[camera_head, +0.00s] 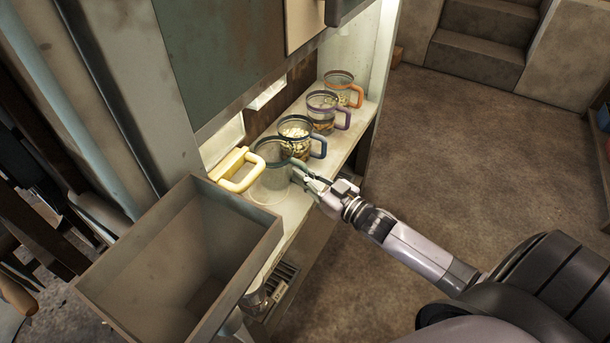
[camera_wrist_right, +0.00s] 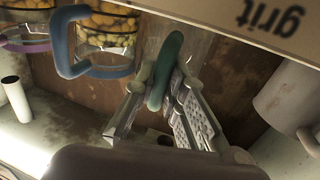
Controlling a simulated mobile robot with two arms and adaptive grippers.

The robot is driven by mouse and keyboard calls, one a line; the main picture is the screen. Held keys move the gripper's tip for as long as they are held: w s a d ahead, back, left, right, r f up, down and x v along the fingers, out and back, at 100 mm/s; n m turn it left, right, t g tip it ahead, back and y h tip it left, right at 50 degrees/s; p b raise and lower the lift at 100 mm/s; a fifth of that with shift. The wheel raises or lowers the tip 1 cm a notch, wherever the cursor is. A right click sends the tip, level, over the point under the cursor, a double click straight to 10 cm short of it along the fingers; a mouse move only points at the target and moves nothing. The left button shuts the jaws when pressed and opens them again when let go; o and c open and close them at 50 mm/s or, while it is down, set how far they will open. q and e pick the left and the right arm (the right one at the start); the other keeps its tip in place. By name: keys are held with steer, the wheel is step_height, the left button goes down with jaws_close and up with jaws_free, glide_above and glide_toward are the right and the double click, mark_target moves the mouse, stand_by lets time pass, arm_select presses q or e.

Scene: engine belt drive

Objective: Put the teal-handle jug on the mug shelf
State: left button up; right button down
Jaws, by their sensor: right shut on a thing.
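The teal-handle jug (camera_head: 272,182) is clear and looks empty. It is at the near end of the row of jugs, over the pale shelf (camera_head: 296,208); I cannot tell whether its base touches. My right gripper (camera_head: 303,178) is shut on its handle. In the right wrist view the teal handle (camera_wrist_right: 165,72) lies between the fingers of the right gripper (camera_wrist_right: 163,88). The blue-handle jug (camera_head: 299,137), purple-handle jug (camera_head: 324,112) and orange-handle jug (camera_head: 341,90) stand farther back on the shelf, with pale or brown contents. My left gripper is not in view.
A yellow-handled object (camera_head: 237,169) lies left of the teal-handle jug. An open grey bin (camera_head: 180,262) stands in front of the shelf's near end. A cabinet (camera_head: 225,45) rises on the left. The floor (camera_head: 460,160) to the right is clear.

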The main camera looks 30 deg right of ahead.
steer(key=c, duration=1.6)
jaws_free()
steer(key=shift+f, duration=0.1)
steer(key=shift+c, duration=0.2)
